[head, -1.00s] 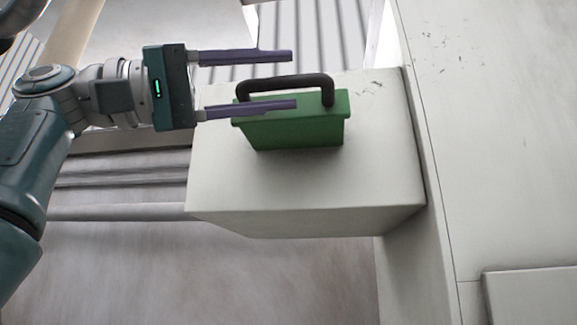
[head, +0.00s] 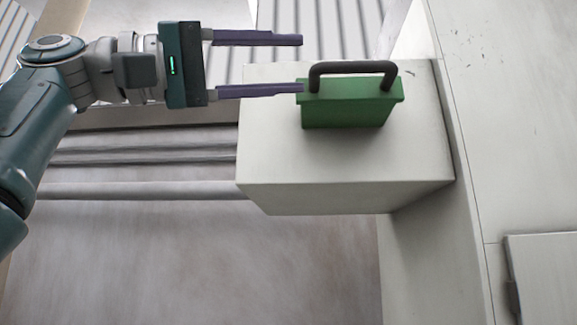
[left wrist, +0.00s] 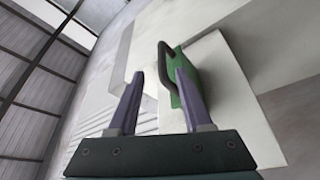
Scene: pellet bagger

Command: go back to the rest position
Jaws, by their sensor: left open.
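My left gripper (head: 302,64) is open and empty, with its two purple fingers pointing right in the head view. A green box with a dark arched handle (head: 347,103) stands upright on a white block-like ledge (head: 345,198). In the head view the lower fingertip reaches the box's left edge in the picture; I cannot tell whether they touch. In the left wrist view the open left gripper (left wrist: 159,74) shows both fingers, with the green box (left wrist: 203,85) and its handle just beyond the right finger. My right gripper is not in view.
The ledge juts from a large white wall (head: 510,120) on the right, which has a raised panel (head: 545,275) low down. Grey horizontal rails (head: 140,190) run behind and below my left arm. The space left of the ledge looks open.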

